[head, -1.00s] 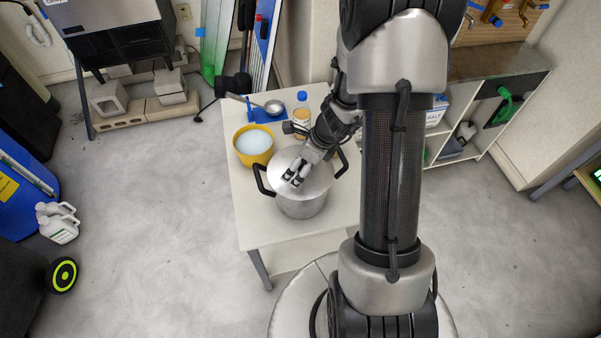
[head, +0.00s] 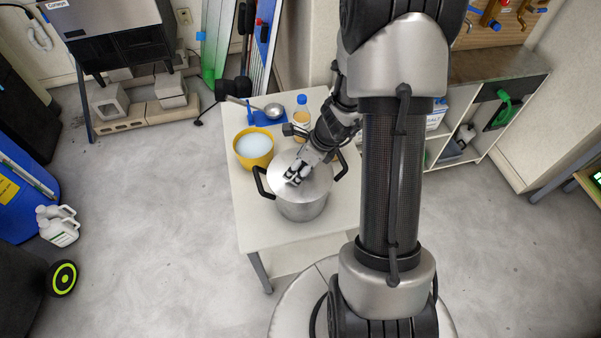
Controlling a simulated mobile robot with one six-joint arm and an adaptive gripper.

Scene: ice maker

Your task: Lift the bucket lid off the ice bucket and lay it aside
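The ice bucket (head: 302,210) is a silver metal pot with two black side handles, upright on a white table. Its flat silver bucket lid (head: 313,185) sits on top and covers the opening. My gripper (head: 293,180) points down at the middle of the lid, with its fingertips at the lid's centre. The fingers look close together there. Any lid knob is hidden by the fingers, and I cannot tell whether they hold it.
A yellow bowl (head: 254,147) with pale contents stands behind left of the bucket. A blue-capped bottle (head: 301,118) and a metal scoop (head: 273,110) on a blue mat (head: 262,119) are at the back. The table's (head: 258,228) front left is bare.

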